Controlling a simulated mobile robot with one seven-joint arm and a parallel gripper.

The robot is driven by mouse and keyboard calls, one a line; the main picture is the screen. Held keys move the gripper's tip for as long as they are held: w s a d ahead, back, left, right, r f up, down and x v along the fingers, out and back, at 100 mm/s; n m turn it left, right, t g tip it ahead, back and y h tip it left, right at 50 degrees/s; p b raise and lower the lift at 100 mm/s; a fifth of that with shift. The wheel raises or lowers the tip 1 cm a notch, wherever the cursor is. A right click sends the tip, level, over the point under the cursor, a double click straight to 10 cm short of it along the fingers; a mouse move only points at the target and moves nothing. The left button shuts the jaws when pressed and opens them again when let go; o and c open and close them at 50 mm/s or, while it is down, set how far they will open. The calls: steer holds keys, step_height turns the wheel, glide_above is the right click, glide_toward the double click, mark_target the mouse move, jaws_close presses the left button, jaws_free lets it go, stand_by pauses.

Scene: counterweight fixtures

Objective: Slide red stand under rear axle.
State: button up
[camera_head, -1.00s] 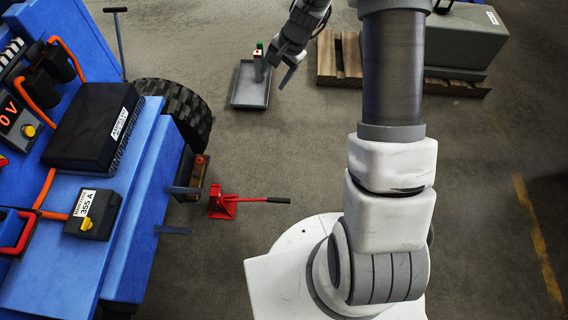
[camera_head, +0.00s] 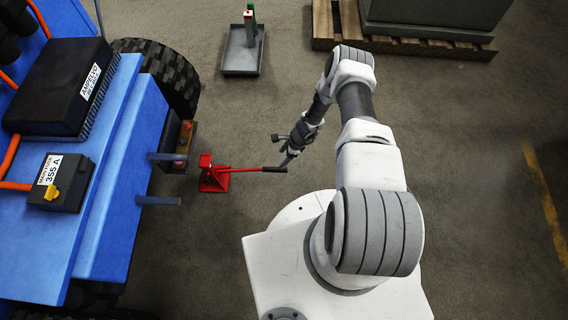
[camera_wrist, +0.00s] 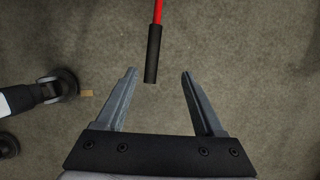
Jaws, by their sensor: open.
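The red stand (camera_head: 212,177) sits on the floor just right of the blue vehicle, its long red handle pointing right and ending in a black grip (camera_head: 274,169). My gripper (camera_head: 284,153) is beside the grip end in the head view. In the wrist view my gripper (camera_wrist: 158,73) is open and empty, and the black grip (camera_wrist: 153,54) hangs between and slightly beyond the fingertips, apart from both. The stand's red base is outside the wrist view. The rear axle cannot be made out; the blue vehicle (camera_head: 118,190) and its black tire (camera_head: 160,72) show at left.
Two grey bars (camera_head: 158,201) jut from the vehicle's side near the stand. A grey tray (camera_head: 243,62) with a small upright item stands at the back. A wooden pallet (camera_head: 400,42) bears a grey block (camera_head: 430,15). The floor at right is clear.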

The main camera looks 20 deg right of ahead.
mark_target(278, 168)
steer(key=shift+s+a+f, duration=0.1)
steer(key=shift+s+f, duration=0.2)
steer(key=shift+f, duration=0.3)
steer(key=shift+s+f, duration=0.3)
steer(key=shift+f, duration=0.25)
steer(key=b+x, duration=0.4)
steer(key=x, duration=0.1)
steer(key=shift+f, duration=0.2)
steer(key=shift+a+f, duration=0.25)
steer(key=shift+x, duration=1.3)
jaws_close()
